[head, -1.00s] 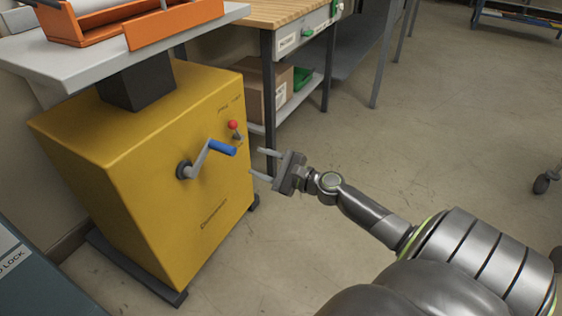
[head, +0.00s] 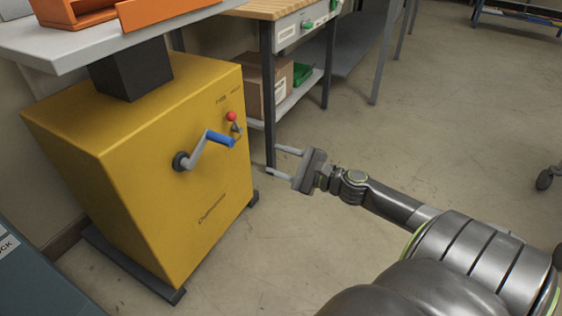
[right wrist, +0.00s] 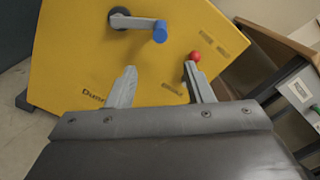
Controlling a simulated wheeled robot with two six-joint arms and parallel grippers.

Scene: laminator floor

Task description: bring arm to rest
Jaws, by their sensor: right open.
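My right gripper (head: 283,161) is open and empty. In the head view it hangs in free space to the right of a yellow machine (head: 170,165), its fingers pointing left toward it. A crank with a blue handle (head: 220,139) and a red-knobbed lever (head: 231,117) are on the machine's front, apart from the gripper. In the right wrist view, the two open fingers (right wrist: 160,88) have nothing between them, with the yellow machine (right wrist: 90,50) behind them. The blue crank handle (right wrist: 160,31) and red knob (right wrist: 195,56) show beyond the fingertips. My left gripper is out of view.
An orange tray (head: 160,10) stands on the grey top (head: 100,45) above the machine. A wooden-topped bench (head: 270,8) with a cardboard box (head: 255,90) and green bin (head: 302,74) stands behind. The floor (head: 440,120) to the right is clear, apart from a caster at the edge.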

